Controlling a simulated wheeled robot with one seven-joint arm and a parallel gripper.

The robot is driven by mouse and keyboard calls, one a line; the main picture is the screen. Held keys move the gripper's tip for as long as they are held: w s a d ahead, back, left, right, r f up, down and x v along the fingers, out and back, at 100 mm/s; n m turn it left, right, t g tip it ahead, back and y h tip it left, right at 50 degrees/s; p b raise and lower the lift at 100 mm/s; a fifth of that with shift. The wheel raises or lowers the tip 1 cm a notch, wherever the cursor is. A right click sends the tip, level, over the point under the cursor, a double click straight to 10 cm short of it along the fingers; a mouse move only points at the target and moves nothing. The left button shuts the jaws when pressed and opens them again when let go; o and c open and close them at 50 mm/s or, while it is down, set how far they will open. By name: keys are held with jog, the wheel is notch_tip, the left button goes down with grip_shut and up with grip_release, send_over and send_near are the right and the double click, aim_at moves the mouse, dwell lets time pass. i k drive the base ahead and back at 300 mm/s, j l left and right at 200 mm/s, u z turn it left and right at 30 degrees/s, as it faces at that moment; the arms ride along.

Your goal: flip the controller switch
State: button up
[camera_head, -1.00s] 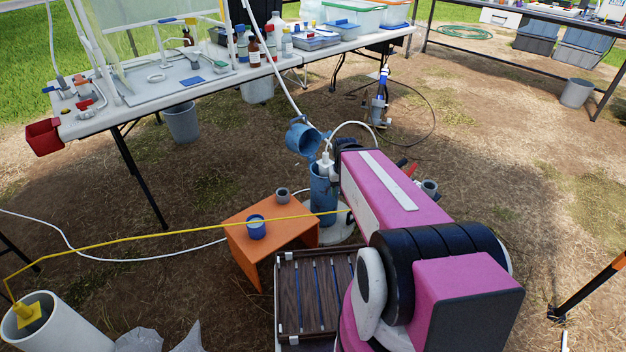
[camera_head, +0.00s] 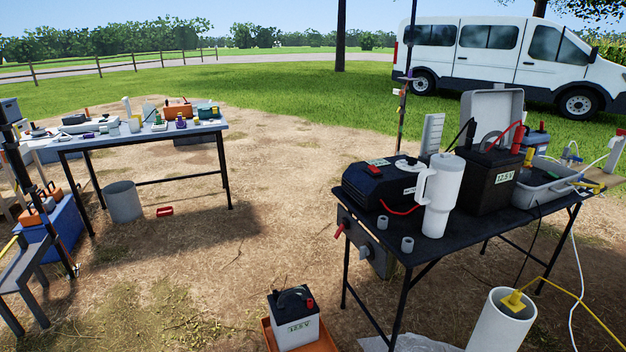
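A black box (camera_head: 372,190) with a small red part (camera_head: 375,170) and a pale label on top stands at the left of the dark table at right. A grey box (camera_head: 381,262) hangs at that table's left edge, with a red-tipped part (camera_head: 339,231) and a round grey knob (camera_head: 363,250) on its face. Which of these is the controller, and whether any part is its switch, I cannot tell at this size. My gripper and arm are not in view.
The dark table (camera_head: 455,243) also bears a white mug (camera_head: 441,200), a black battery (camera_head: 487,180) and a grey tray. A white pipe (camera_head: 497,325) stands front right. Bare ground lies left of the table.

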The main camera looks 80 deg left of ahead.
aim_at(373, 167)
jog(key=u, duration=3)
jog(key=i+j+z, duration=0.2)
jog(key=i+j, duration=0.15)
jog(key=j, duration=0.3)
jog(key=i+j+z, duration=0.2)
jog(key=i+j, duration=0.15)
jog(key=j, duration=0.3)
jog(key=k, duration=0.45)
jog(key=i, duration=0.5)
